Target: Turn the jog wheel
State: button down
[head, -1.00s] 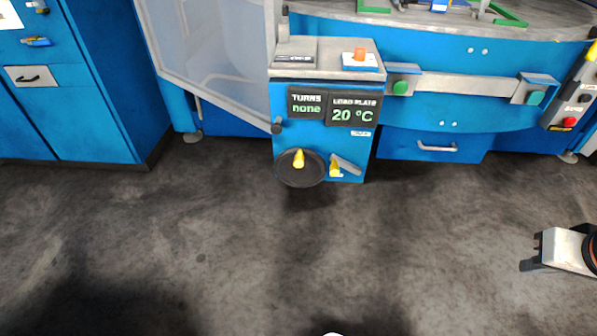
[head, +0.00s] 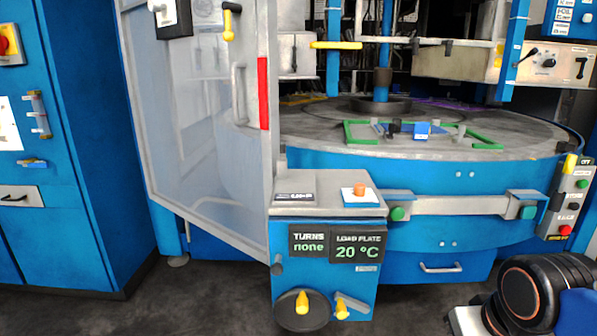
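The jog wheel (head: 287,316) is a dark round disc with a yellow handle (head: 302,302) standing out from it. It sits low on the front of the blue control box, near the bottom edge of the head view. Its lower rim is close to the picture's edge. A display (head: 330,244) above it reads "TURNS none" and "LOAD PLATE 20 °C". Part of my arm and a pale piece of my gripper (head: 466,320) show at the lower right, well to the right of the wheel and apart from it. The fingers cannot be made out.
A yellow-tipped lever (head: 342,311) is just right of the wheel. An orange button (head: 360,190) tops the box. A clear door (head: 205,140) stands at its left. A round table (head: 310,124) with green corner pieces is behind. Dark floor (head: 190,290) is open at left.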

aim_at(303, 310)
jog(key=i+u, duration=0.2)
jog(key=u, duration=0.15)
jog(key=i+u, duration=0.35)
jog(key=k+z, duration=0.1)
jog(key=z, duration=1.2)
jog(key=k+l, duration=0.35)
jog(key=k+l+u, duration=0.1)
jog(key=k+l, duration=0.2)
jog(key=k, duration=0.3)
